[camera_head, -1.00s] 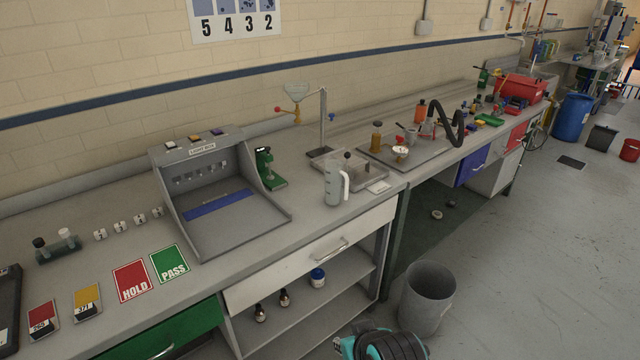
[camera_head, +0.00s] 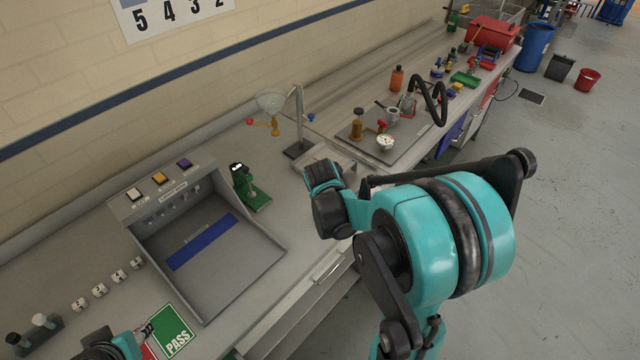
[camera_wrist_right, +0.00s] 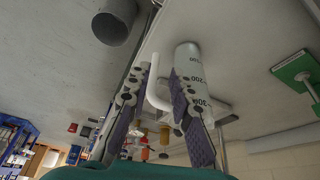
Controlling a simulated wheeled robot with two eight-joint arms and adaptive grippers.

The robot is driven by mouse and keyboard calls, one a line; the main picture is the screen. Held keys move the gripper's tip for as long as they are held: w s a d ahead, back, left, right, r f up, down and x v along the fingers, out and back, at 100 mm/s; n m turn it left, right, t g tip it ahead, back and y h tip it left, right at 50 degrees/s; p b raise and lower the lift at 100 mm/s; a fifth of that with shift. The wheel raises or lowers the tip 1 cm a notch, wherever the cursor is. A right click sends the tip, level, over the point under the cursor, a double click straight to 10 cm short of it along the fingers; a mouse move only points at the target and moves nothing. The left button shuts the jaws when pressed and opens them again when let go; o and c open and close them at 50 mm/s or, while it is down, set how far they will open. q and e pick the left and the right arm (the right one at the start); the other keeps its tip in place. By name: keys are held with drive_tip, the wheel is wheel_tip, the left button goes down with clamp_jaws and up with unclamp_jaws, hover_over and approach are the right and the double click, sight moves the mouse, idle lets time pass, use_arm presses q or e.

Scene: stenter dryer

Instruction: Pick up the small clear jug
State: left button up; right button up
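The small clear jug (camera_wrist_right: 188,62) shows in the right wrist view as a pale cylinder with dark volume marks and a white handle (camera_wrist_right: 155,84). In the head view it is hidden behind my right arm. My right gripper (camera_wrist_right: 159,74) is open, one finger on each side of the handle. Its right finger overlaps the jug's body in the picture; I cannot tell whether it touches. In the head view its fingers are hidden. My left gripper (camera_head: 147,329) is low at the left by the green PASS card (camera_head: 172,330); its opening is unclear.
The grey light box (camera_head: 205,240) stands on the bench at left. A small green device (camera_head: 250,190) and a funnel stand (camera_head: 297,125) are behind my right arm. A plate with several small items (camera_head: 375,150) lies farther along. A bin (camera_wrist_right: 115,20) is on the floor.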

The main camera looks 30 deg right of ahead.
drive_tip(key=b+x, duration=0.1)
drive_tip(key=x, duration=0.3)
drive_tip(key=d+b+x, duration=0.1)
drive_tip(key=x, duration=0.3)
drive_tip(key=shift+d+r, duration=0.15)
drive_tip(key=shift+r, duration=0.05)
clamp_jaws()
